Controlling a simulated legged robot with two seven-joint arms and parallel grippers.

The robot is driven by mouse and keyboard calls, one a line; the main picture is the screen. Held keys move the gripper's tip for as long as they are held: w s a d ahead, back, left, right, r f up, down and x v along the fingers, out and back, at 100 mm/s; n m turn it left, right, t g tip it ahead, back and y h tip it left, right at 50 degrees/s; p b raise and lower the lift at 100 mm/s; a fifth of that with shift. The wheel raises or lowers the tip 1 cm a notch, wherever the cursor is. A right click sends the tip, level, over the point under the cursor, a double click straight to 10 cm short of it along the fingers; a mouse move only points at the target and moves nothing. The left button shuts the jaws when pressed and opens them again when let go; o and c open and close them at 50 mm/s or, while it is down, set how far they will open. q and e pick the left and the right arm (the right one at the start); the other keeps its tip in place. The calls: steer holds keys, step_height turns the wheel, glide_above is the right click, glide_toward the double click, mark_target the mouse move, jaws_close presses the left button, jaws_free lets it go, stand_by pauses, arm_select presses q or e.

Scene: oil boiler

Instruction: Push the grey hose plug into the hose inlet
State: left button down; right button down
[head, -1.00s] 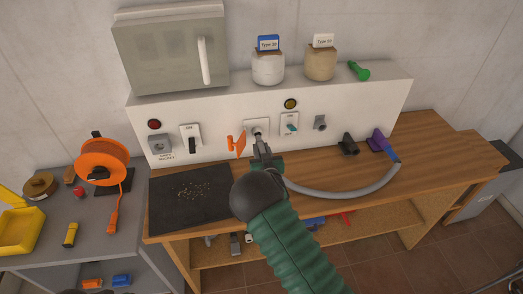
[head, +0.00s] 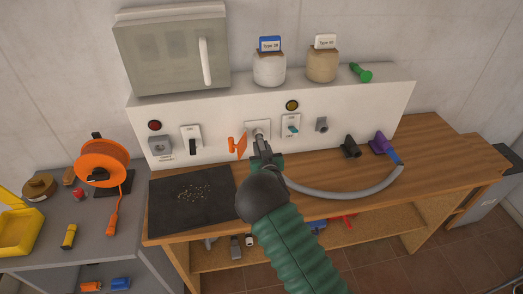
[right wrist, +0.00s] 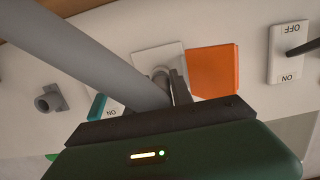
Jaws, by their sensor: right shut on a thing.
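The hose inlet (head: 255,125) is a white plate on the front of the white boiler panel, with its orange flap (head: 238,146) swung open to the left. My right gripper (head: 261,147) is directly in front of the inlet, shut on the grey hose plug. In the right wrist view the grey plug (right wrist: 160,77) points at the white inlet plate (right wrist: 153,57), and the orange flap (right wrist: 214,70) is beside it. The fingers hide part of the plug, so I cannot tell how far it is in. The grey hose (head: 335,194) curves right from the gripper. My left gripper is not in view.
A switch with a teal lever (head: 291,126) and a grey outlet (head: 321,124) are right of the inlet. A dark mat (head: 190,215) lies left.

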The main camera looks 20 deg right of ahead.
steer(key=shift+b+x, duration=0.55)
steer(key=shift+x, duration=0.3)
steer(key=c, duration=1)
jaws_free()
steer(key=shift+r, duration=0.15)
steer(key=shift+c, duration=0.2)
steer(key=b+v, duration=0.2)
steer(key=v, duration=1.4)
steer(key=shift+s, duration=0.4)
